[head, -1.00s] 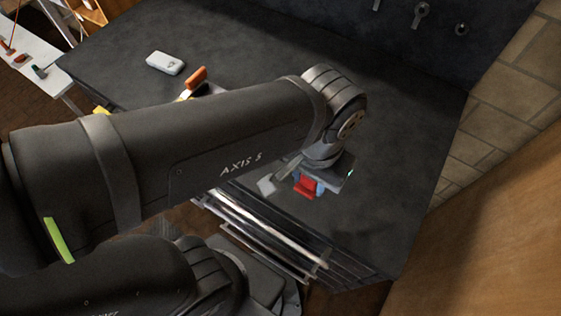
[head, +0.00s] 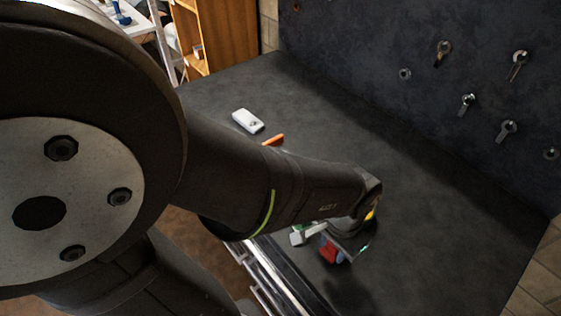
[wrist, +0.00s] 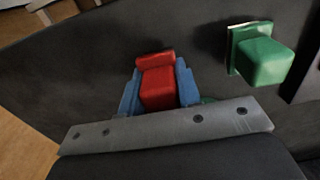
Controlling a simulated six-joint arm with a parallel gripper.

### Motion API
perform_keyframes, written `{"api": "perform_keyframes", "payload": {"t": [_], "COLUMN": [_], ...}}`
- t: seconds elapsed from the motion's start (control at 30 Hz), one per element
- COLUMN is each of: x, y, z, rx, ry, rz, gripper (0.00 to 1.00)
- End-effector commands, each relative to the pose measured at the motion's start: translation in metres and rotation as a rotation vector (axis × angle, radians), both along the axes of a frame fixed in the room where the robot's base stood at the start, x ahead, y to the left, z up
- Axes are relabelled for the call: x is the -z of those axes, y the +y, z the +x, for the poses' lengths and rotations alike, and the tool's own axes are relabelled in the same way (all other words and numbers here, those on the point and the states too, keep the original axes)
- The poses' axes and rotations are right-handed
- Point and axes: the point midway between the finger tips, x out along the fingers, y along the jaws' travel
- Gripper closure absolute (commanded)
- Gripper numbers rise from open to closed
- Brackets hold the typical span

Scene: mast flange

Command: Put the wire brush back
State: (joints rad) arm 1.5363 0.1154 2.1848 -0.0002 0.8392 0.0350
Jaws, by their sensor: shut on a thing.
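My gripper (wrist: 158,90) has blue fingers shut on a red block-shaped thing (wrist: 158,84) with a wider bar at one end. In the head view the red thing (head: 328,250) is at the end of my arm, over the front part of the dark bench top. I cannot tell whether it is the wire brush, as no bristles show. A green block-like thing (wrist: 266,62) with a pale edge lies to the right in the wrist view, apart from the fingers.
The dark bench top (head: 430,225) is largely clear to the right. A white device (head: 248,121) and an orange piece (head: 273,140) lie farther back. Several metal holders (head: 507,130) stick out of the dark upright panel (head: 400,30). A wooden shelf (head: 215,35) stands behind the bench.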

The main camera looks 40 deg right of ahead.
Motion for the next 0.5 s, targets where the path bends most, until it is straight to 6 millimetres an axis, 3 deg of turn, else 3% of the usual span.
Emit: {"api": "perform_keyframes", "payload": {"t": [0.47, 0.5], "x": [0.0113, 0.012], "y": [0.0003, 0.0002], "z": [-0.0002, -0.0003], "rx": [0.0, 0.0], "ry": [0.0, 0.0], "rz": [0.001, 0.001], "gripper": [1.0, 0.67]}}
